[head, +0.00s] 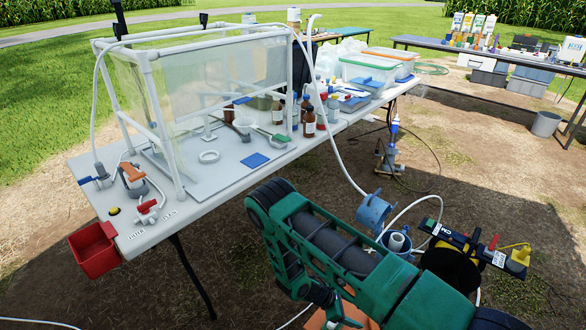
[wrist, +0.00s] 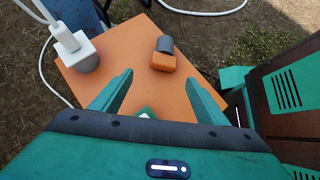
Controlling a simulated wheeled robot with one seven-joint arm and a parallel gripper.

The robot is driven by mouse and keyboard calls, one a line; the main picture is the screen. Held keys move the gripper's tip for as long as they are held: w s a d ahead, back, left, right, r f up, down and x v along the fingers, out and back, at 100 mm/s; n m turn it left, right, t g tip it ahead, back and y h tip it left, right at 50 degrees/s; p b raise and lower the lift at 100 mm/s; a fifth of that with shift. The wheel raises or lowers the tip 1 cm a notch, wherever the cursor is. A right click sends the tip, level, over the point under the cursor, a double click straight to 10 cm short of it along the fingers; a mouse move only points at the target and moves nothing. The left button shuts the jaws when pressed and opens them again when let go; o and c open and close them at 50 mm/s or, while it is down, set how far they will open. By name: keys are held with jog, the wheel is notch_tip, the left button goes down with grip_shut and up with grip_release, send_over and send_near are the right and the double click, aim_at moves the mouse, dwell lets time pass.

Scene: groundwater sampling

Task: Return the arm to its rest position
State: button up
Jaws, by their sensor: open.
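My green arm reaches across the lower middle of the head view, bent at its elbow, off the front of the table. My gripper (wrist: 160,88) shows in the wrist view with its two green fingers spread apart. It points down toward an orange panel (wrist: 126,72), and nothing is held between the fingers. A small orange and grey object (wrist: 163,56) lies on the panel beyond the fingertips. A white and grey fitting (wrist: 75,48) stands at its left edge. In the head view the fingers are mostly hidden by the arm.
The white table (head: 215,190) carries a netted frame (head: 200,90), bottles and tools. A red bin (head: 95,250) hangs at its left corner. A blue bucket (head: 374,212), hoses and a black and yellow device (head: 470,250) are close right of my arm. A second table (head: 480,55) stands behind.

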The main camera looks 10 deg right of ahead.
jog(key=w+d+r+m+g+y, duration=0.1)
jog(key=w+r+m, duration=0.2)
jog(key=r, duration=0.7)
jog(key=w+d+r+m+y, duration=0.1)
jog(key=w+r+m, duration=0.25)
jog(key=r, duration=0.65)
jog(key=s+d+r+m+y, duration=0.1)
jog(key=s+d+r+m, duration=0.15)
jog(key=r, duration=0.55)
jog(key=s+d+r+m+y, duration=0.1)
jog(key=d+r+m, duration=0.15)
jog(key=r, duration=0.65)
jog(key=s+d+r+m+y, duration=0.3)
jog(key=s+r+m, duration=0.4)
jog(key=s+r, duration=0.6)
jog(key=s+a+r+m+t+y, duration=0.1)
jog(key=s+r+m, duration=0.3)
jog(key=s+r, duration=0.4)
jog(key=s+t+y, duration=0.1)
jog(key=s, duration=0.3)
jog(key=shift+a+r, duration=0.35)
jog(key=shift+a, duration=0.05)
jog(key=shift+m, duration=0.25)
